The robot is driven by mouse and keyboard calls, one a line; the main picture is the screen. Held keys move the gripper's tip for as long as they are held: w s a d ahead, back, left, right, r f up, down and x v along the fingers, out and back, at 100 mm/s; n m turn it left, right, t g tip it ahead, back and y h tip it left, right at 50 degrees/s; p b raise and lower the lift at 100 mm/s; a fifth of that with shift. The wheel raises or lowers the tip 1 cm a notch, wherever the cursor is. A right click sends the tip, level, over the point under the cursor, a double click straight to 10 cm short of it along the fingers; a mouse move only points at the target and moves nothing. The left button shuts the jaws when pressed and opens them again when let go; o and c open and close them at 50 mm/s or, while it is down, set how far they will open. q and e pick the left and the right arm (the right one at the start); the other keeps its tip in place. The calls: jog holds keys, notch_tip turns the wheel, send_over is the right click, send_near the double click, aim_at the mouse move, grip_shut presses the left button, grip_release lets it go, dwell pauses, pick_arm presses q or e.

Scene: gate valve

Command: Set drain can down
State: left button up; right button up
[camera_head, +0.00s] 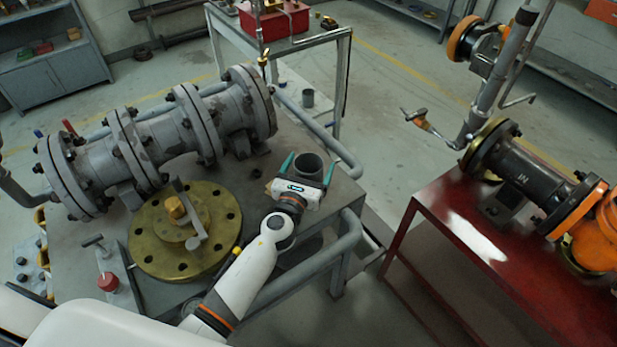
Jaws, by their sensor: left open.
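The drain can, a dark grey open-topped cylinder (308,167), is upright near the right corner of the grey workbench (345,195). My left gripper (311,161) reaches it from the front, with its two teal fingers open on either side of the can. The can's lower part is hidden behind the white gripper body, so its contact with the bench top cannot be seen directly. I cannot tell whether the fingers touch its sides. My right gripper is not in view.
A grey flanged pipe (160,135) lies along the back of the bench. A brass flange disc (185,230) with a tool on it lies left of my arm. A red bench (470,235) with another valve stands right, across a gap.

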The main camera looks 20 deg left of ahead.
pick_arm(q)
jog(key=shift+w, duration=0.5)
jog(key=shift+s, duration=0.1)
jog(key=shift+c, duration=0.2)
jog(key=c, duration=1.2)
